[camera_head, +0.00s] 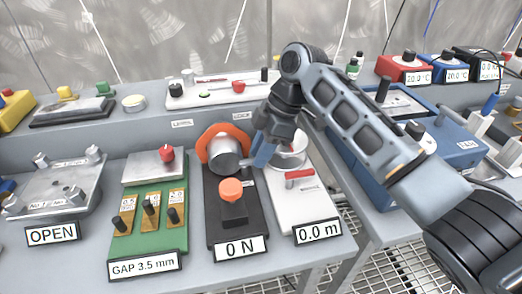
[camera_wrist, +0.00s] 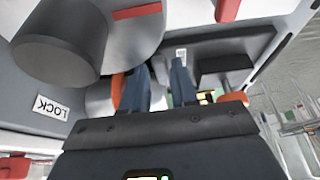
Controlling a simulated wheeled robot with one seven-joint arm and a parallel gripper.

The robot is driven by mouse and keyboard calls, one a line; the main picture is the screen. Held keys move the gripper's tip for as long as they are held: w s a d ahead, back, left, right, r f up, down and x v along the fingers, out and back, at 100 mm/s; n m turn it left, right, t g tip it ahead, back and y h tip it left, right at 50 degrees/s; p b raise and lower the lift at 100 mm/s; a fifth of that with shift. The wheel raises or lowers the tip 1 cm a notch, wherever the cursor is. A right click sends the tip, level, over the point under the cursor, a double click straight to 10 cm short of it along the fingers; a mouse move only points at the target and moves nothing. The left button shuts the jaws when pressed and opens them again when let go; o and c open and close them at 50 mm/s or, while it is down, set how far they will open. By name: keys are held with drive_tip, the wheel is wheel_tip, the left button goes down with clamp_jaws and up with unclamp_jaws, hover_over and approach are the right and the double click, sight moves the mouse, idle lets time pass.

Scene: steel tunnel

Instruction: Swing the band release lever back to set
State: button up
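The black 0 N unit (camera_head: 228,226) carries a silver drum (camera_head: 224,153) with an orange band (camera_head: 208,141) around it. An orange-topped black post (camera_head: 231,190) stands in front of the drum. I cannot tell for certain which part is the release lever. My gripper (camera_head: 261,156) points down just right of the drum, with blue fingertips. In the wrist view the two fingers (camera_wrist: 161,88) are apart with nothing seen gripped between them. Some orange (camera_wrist: 118,88) shows beside the left finger; whether it touches is unclear. My arm hides part of the area behind.
A white 0.0 m unit (camera_head: 308,211) with a red handle (camera_head: 299,174) stands right of the black unit. A green GAP 3.5 mm unit (camera_head: 147,241) stands left. A LOCK label (camera_wrist: 52,107) shows in the wrist view. A blue box (camera_head: 462,150) lies right, beyond my arm.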

drive_tip(key=shift+o, duration=1.2)
drive_tip(key=shift+r, duration=0.1)
drive_tip(key=s+v, duration=0.1)
drive_tip(key=v, duration=0.6)
drive_tip(key=shift+w+r, duration=0.3)
drive_tip(key=shift+w, duration=0.25)
drive_tip(key=shift+d, duration=0.15)
